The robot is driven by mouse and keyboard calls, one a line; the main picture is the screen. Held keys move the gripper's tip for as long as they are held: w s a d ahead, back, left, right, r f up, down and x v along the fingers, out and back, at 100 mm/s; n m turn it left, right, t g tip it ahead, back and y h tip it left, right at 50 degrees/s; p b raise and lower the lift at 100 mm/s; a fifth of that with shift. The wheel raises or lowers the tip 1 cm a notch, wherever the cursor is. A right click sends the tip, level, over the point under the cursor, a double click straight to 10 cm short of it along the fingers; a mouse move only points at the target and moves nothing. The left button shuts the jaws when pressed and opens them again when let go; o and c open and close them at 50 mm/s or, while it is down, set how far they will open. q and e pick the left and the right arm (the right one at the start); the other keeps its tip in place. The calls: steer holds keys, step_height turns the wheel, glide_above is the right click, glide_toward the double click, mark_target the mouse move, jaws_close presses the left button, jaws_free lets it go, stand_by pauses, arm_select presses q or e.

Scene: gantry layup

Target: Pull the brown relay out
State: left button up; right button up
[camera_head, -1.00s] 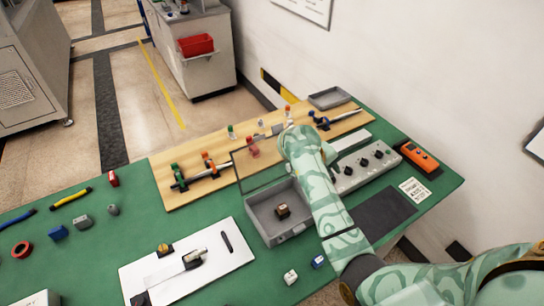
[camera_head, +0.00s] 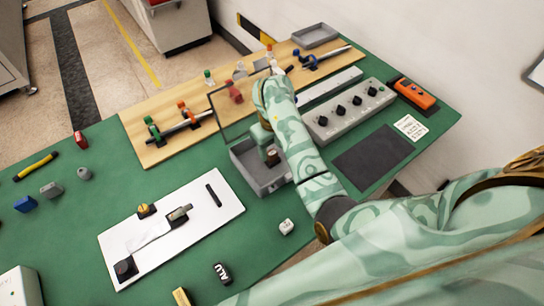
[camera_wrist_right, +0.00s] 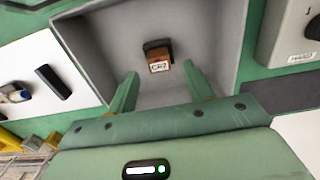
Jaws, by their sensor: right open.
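The brown relay (camera_head: 272,158) sits in a dark socket on the floor of the open grey box (camera_head: 247,167). The box's clear lid (camera_head: 216,104) stands raised at its far side. My right gripper (camera_head: 264,140) reaches into the box close to the relay, partly hidden by my arm in the head view. In the right wrist view, the brown relay (camera_wrist_right: 159,64) lies ahead, between the lines of the two green fingers. My right gripper (camera_wrist_right: 163,84) is open and empty, with its fingertips short of the relay. My left gripper is out of view.
A wooden board (camera_head: 150,148) with clamped rods lies behind the box. A grey switch panel (camera_head: 350,108) and dark mat (camera_head: 371,158) are right. A white plate (camera_head: 200,232) lies in front, left.

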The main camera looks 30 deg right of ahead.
mark_target(272, 154)
steer(key=shift+f+b, duration=0.4)
steer(key=shift+f, duration=1)
steer(key=shift+r, duration=0.1)
jaws_close()
